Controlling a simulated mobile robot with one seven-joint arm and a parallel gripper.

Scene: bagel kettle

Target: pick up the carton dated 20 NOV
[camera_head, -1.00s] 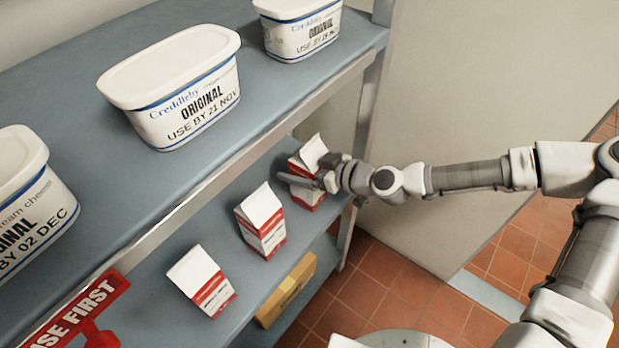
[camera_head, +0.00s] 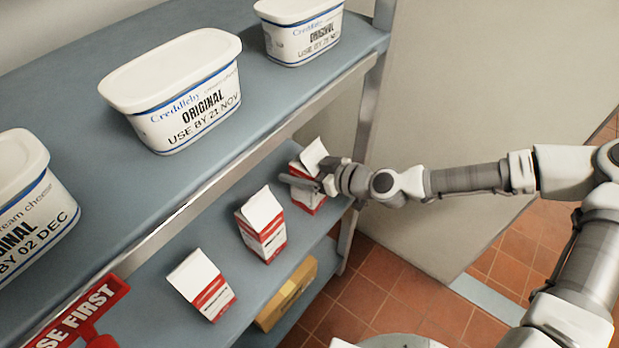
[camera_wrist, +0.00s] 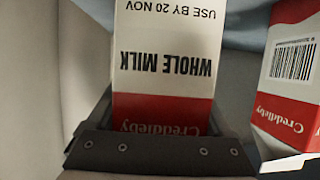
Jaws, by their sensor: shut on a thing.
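The carton dated 20 NOV (camera_wrist: 165,45) is red and white; the wrist view shows it upside down with "USE BY 20 NOV" and "WHOLE MILK". In the head view it is the farthest carton (camera_head: 309,160), standing on the middle shelf at its right end. My gripper (camera_head: 318,184) reaches it from the right and is shut on it, with the jaws (camera_wrist: 160,135) at either side of the carton in the wrist view. The carton's lower part is partly hidden by my gripper in the head view.
Two more red-and-white cartons stand on the same shelf, a middle one (camera_head: 262,225) and a nearer one (camera_head: 202,284). White cream cheese tubs (camera_head: 175,90) stand on the upper shelf (camera_head: 75,90). A yellow-brown box (camera_head: 288,292) lies lower down. A red sign (camera_head: 85,318) is at lower left.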

